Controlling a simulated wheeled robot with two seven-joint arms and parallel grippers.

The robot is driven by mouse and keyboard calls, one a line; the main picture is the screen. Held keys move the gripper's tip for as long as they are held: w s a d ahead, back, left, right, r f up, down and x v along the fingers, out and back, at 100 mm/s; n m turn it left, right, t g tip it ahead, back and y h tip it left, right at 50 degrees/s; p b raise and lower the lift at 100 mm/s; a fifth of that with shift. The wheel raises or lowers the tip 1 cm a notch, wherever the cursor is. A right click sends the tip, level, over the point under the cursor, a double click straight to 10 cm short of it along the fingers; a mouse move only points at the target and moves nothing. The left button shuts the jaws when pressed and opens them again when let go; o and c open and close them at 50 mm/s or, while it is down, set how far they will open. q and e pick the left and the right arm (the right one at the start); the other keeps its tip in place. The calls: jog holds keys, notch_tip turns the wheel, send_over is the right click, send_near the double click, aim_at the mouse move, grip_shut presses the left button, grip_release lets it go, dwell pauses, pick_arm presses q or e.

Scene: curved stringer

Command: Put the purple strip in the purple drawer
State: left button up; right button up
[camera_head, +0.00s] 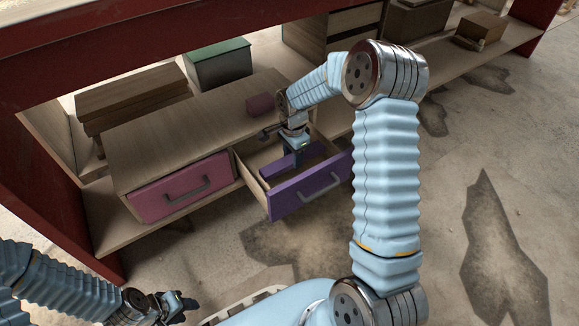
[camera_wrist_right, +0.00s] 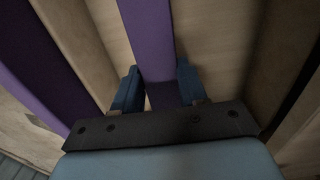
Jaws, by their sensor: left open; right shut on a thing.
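The purple drawer (camera_head: 310,185) is pulled open from the low wooden cabinet, and its front with a grey handle faces me. The purple strip (camera_head: 277,169) is inside the drawer's walls, low over its wooden floor; I cannot tell whether it touches the floor. My right gripper (camera_head: 297,160) reaches down into the drawer and is shut on the strip. In the right wrist view the strip (camera_wrist_right: 150,40) runs between the two fingers of the right gripper (camera_wrist_right: 161,90), and the purple drawer's front (camera_wrist_right: 35,65) is at left. My left gripper (camera_head: 175,304) is open and empty at lower left.
A closed pink drawer (camera_head: 182,189) is left of the purple one. A small dark pink block (camera_head: 260,104) sits on the cabinet top (camera_head: 165,130). A green-lidded box (camera_head: 219,66) and wooden boxes (camera_head: 130,92) stand behind. Red shelf walls (camera_head: 60,195) enclose the left side.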

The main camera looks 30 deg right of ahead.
aim_at(293, 174)
jog(key=shift+f+b, duration=0.4)
jog(key=shift+f, duration=2.2)
jog(key=shift+f, duration=0.2)
jog(key=o, duration=1.1)
jog(key=shift+r, duration=0.1)
jog(key=shift+r, duration=0.2)
notch_tip(293, 174, up, 12)
jog(key=shift+f+p, duration=0.1)
jog(key=shift+p, duration=1)
